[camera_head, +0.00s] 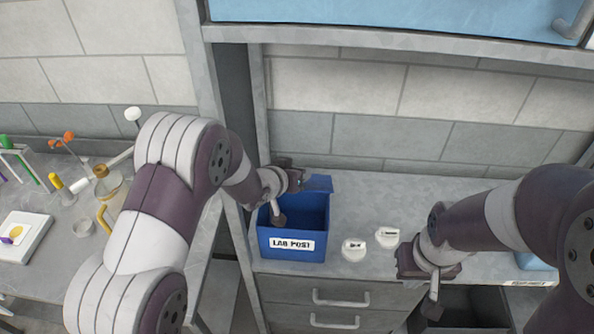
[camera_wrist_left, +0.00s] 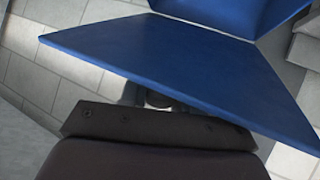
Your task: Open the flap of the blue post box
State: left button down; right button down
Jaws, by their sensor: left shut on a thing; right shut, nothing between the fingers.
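The blue post box (camera_head: 304,242), labelled LAB POST, stands upright on the grey counter. Its flap (camera_head: 318,184) is raised at the back, and the dark inside of the box shows. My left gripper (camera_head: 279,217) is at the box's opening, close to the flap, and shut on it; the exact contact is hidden. In the left wrist view the blue flap (camera_wrist_left: 190,65) spans the picture just above the dark gripper body, and the fingers are mostly hidden. My right gripper (camera_head: 433,307) is shut and empty, in front of the counter on the right.
Two small white round items (camera_head: 354,249) (camera_head: 387,237) stand right of the box. A light blue box (camera_head: 535,262) sits at the far right. Lab glassware (camera_head: 110,190) and a white scale (camera_head: 22,236) are on the left bench. The counter behind the white items is clear.

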pick_arm(q)
jog(key=shift+r, duration=0.1)
jog(key=c, duration=0.9)
grip_release()
jog(key=shift+o, duration=0.2)
jog(key=shift+s+a+r, duration=0.1)
jog(key=shift+s+a, duration=0.1)
jog(key=shift+s, duration=0.05)
jog(key=b+v, duration=0.2)
jog(key=v, duration=0.9)
jog(key=shift+s+r+b, duration=0.2)
jog(key=shift+s+b, duration=0.1)
jog(key=shift+s, duration=0.05)
jog(key=shift+s+a, duration=0.1)
jog(key=shift+a, duration=0.05)
